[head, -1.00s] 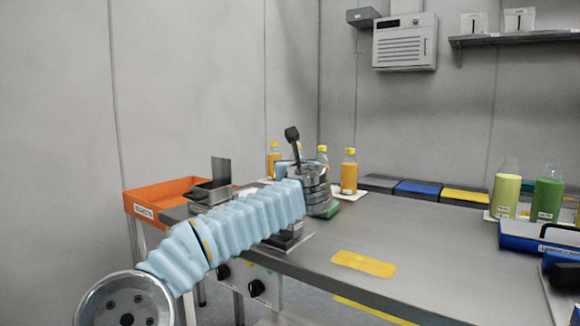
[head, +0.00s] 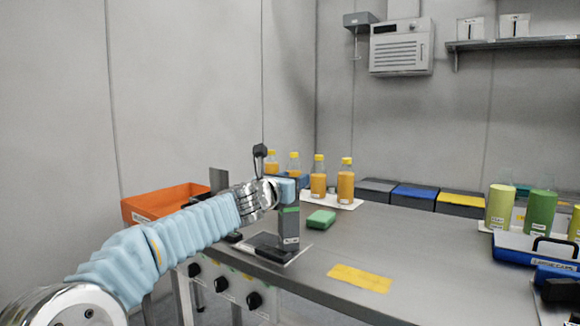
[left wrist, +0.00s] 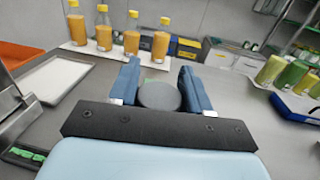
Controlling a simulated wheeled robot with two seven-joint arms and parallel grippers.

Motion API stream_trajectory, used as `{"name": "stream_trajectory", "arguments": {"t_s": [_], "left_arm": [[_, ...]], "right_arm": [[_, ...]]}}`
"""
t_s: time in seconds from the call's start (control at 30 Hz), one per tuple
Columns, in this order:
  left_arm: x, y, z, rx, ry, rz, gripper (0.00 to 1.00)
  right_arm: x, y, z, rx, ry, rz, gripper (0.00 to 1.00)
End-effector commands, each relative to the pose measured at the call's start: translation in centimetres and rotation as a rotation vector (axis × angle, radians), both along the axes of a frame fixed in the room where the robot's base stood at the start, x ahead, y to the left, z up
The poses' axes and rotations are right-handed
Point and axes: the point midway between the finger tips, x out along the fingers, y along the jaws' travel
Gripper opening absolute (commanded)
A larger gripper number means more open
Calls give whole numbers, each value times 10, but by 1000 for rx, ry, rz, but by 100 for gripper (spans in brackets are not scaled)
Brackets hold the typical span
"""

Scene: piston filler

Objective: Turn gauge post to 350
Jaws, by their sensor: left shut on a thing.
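The gauge post, which I take to be the dark grey upright post (head: 289,230) with a green band and a small label, stands on a dark base near the table's front edge. My left gripper (head: 290,189) is at its upper end. In the left wrist view, a round grey top (left wrist: 160,96) sits between the two blue fingers of my left gripper (left wrist: 159,90), which is shut on it. The fingers cover the sides of the top. I cannot read any scale or angle. My right gripper is out of view.
An orange bin (head: 160,203) is at the left. Black knobs (head: 254,299) are on the front panel. The table right of the yellow patch (head: 360,278) is clear.

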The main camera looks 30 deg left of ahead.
Motion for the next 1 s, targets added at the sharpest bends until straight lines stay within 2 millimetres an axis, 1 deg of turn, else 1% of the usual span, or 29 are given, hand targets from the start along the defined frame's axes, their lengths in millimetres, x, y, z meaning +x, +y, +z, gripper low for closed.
{"name": "stream_trajectory", "arguments": {"t_s": [0.03, 0.07, 0.23, 0.4, 0.6, 0.8, 1.0], "left_arm": [[0, 1, 8, 1, -6, -38, 18], [0, 1, 7, 1, -8, -67, 17], [0, -2, 0, 0, -6, -231, 18], [-1, -5, 3, -1, 0, -392, 18], [-2, -8, 1, -1, -1, -573, 18], [-3, -11, 1, -2, -2, -724, 18], [-5, -13, 3, 1, -4, -830, 18]], "right_arm": [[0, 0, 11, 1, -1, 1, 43], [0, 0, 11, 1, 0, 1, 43], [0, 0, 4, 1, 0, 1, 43], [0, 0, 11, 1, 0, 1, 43], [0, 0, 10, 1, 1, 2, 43], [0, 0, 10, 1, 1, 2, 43], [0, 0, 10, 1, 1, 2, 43]]}}
